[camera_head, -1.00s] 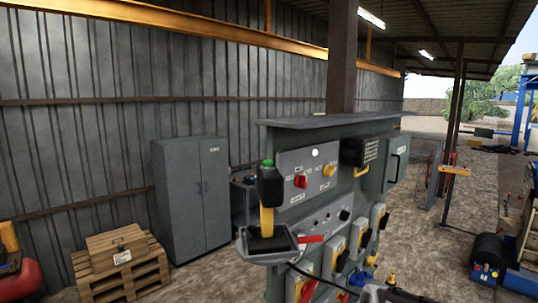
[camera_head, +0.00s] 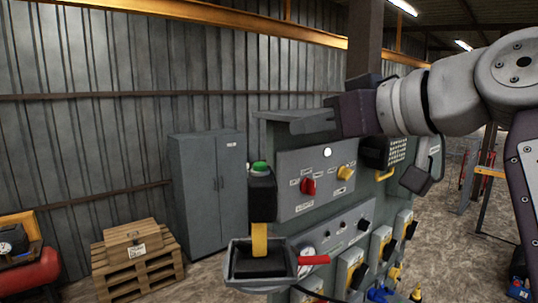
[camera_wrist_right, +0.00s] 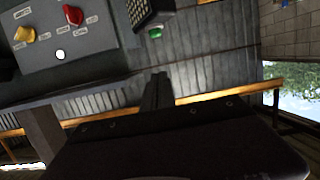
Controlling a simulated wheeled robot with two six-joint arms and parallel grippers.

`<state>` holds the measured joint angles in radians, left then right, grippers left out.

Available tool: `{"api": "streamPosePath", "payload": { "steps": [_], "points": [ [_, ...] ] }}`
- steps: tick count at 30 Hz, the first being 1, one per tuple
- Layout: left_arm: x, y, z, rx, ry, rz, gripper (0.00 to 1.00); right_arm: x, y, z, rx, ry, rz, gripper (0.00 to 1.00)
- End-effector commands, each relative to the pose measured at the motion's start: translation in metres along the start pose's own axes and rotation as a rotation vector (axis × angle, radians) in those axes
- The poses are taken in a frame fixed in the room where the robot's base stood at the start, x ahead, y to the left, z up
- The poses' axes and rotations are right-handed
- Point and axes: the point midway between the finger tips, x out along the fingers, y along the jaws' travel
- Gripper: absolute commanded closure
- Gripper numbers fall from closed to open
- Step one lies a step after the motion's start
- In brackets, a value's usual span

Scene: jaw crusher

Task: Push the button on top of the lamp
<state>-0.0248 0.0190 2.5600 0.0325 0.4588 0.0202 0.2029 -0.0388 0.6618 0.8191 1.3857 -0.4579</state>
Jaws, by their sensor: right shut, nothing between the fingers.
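The lamp (camera_head: 262,196) is a black box with a yellow strip, standing upright in a grey tray (camera_head: 236,262) on the front of the control panel. A green button (camera_head: 260,167) is on its top. In the right wrist view, which is upside down, the lamp (camera_wrist_right: 150,10) and its green button (camera_wrist_right: 155,33) show just beyond my fingertips. My right gripper (camera_head: 310,123) comes in from the right, shut and empty, by the panel's top edge. It is higher than the button, to its right and apart from it. My left gripper is not in view.
The grey control panel (camera_head: 300,219) carries a red knob (camera_head: 308,187), a yellow knob (camera_head: 346,172) and several switches. Its roof ledge (camera_head: 270,115) is close to my right gripper. A grey cabinet (camera_head: 208,195) stands behind.

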Motion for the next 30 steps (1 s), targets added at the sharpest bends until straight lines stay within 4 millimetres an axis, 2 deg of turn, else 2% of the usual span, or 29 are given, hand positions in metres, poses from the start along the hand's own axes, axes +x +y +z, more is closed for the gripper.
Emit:
{"api": "streamPosePath", "payload": {
  "steps": [8, 11, 22, 27, 30],
  "points": [
    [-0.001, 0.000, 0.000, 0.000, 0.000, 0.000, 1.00, 0.007, 0.000, 0.000, 0.004, -0.001, -0.003, 1.00],
    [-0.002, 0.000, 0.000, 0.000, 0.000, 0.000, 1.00, 0.022, -0.001, 0.000, 0.004, -0.003, -0.005, 1.00],
    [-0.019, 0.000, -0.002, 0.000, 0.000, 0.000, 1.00, 0.103, -0.001, -0.002, 0.004, -0.004, -0.003, 1.00],
    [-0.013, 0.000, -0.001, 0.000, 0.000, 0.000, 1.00, 0.106, 0.001, 0.023, 0.004, -0.003, 0.002, 1.00],
    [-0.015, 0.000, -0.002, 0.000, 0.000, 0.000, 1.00, 0.108, 0.001, 0.030, 0.004, -0.001, 0.001, 1.00]
  ]
}}
